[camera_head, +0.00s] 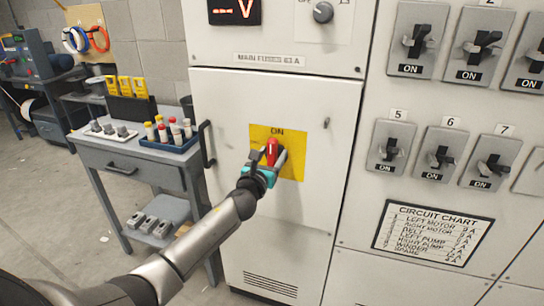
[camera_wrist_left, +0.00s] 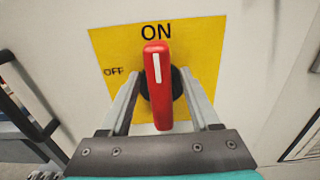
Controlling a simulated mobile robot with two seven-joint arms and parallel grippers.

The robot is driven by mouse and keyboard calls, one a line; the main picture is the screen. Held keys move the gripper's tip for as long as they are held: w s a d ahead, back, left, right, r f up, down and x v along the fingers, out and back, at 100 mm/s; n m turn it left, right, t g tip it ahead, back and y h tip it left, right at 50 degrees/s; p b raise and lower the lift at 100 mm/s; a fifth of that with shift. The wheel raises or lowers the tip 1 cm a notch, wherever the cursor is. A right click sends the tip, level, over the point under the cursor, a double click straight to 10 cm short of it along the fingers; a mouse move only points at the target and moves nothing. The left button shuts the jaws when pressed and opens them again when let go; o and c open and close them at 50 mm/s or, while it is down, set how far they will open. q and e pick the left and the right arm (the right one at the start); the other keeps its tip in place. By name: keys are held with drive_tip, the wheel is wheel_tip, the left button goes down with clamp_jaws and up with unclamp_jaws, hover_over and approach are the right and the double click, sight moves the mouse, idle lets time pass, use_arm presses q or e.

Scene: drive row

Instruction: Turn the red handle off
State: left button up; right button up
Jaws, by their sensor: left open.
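The red handle (camera_wrist_left: 157,85) sits on a yellow plate (camera_wrist_left: 205,50) on the grey cabinet door. It stands upright, with its white line pointing up at the word ON; the word OFF is at the plate's left. In the head view the red handle (camera_head: 271,152) shows above my left gripper (camera_head: 267,162), and the yellow plate (camera_head: 293,165) is partly covered by it. In the wrist view my left gripper (camera_wrist_left: 158,96) is open, one finger on each side of the handle, with gaps visible. The black hub behind the handle is partly hidden. My right gripper is not in view.
Several black switches marked ON, such as switch 5 (camera_head: 391,149), line the cabinet's right side. A circuit chart (camera_head: 432,233) is below them. A grey cart (camera_head: 130,165) with a blue tray (camera_head: 170,143) stands close at the cabinet's left. The floor further left is partly clear.

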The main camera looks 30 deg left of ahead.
use_arm(q)
drive_tip(key=shift+c, duration=0.2)
clamp_jaws()
idle(0.3)
idle(1.0)
